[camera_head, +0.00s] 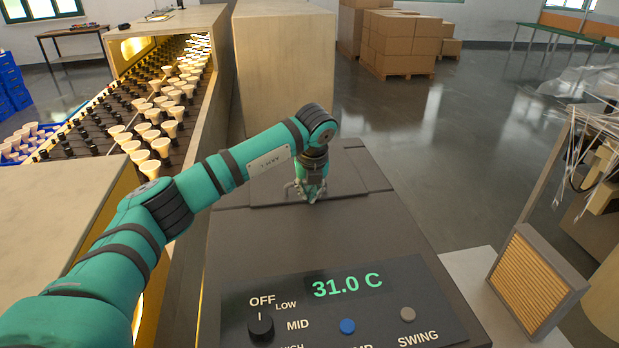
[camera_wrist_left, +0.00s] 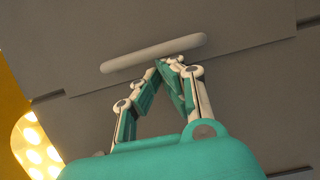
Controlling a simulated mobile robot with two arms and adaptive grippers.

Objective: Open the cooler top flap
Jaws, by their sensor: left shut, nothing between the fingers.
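The cooler (camera_head: 235,235) is a dark grey box with a control panel at its near end. Its top flap (camera_head: 345,182) lies flat and closed on the upper surface. In the left wrist view the flap (camera_wrist_left: 240,80) carries a light grey bar handle (camera_wrist_left: 153,53). My left gripper (camera_head: 312,197) points down over the flap's near edge. In the left wrist view its fingertips (camera_wrist_left: 163,64) are together right beside the handle, with nothing between them; whether they touch it is unclear. My right gripper is in neither view.
The panel has a 31.0 C display (camera_head: 347,285), a black knob (camera_head: 261,325), a blue button (camera_head: 347,326) and a grey button (camera_head: 407,314). A tall beige block (camera_head: 285,70) stands behind; a framed filter (camera_head: 538,280) is at right.

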